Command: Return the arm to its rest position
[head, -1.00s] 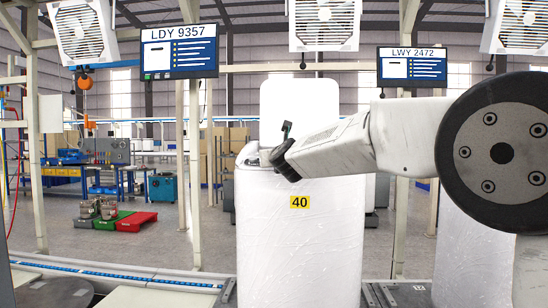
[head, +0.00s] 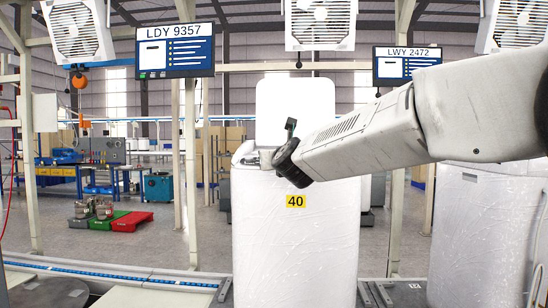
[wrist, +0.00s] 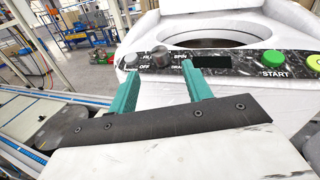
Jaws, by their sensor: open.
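My gripper (wrist: 160,91) shows in the wrist view with two green fingers set well apart and nothing between them. It is in front of the control panel of a white washing machine (wrist: 152,28), close to a round knob (wrist: 160,56). Whether a finger touches the panel I cannot tell. In the head view my white arm reaches in from the right to the top of the washing machine (head: 296,250), which bears a yellow label 40 and has its lid up. The fingers are mostly hidden there behind my wrist.
A green START button (wrist: 274,58) is on the panel at the right. A second white machine (head: 478,225) stands at the right under my arm. A conveyor rail (head: 120,275) runs along the front left. Screens (head: 176,50) and fans hang above. Open floor lies behind at left.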

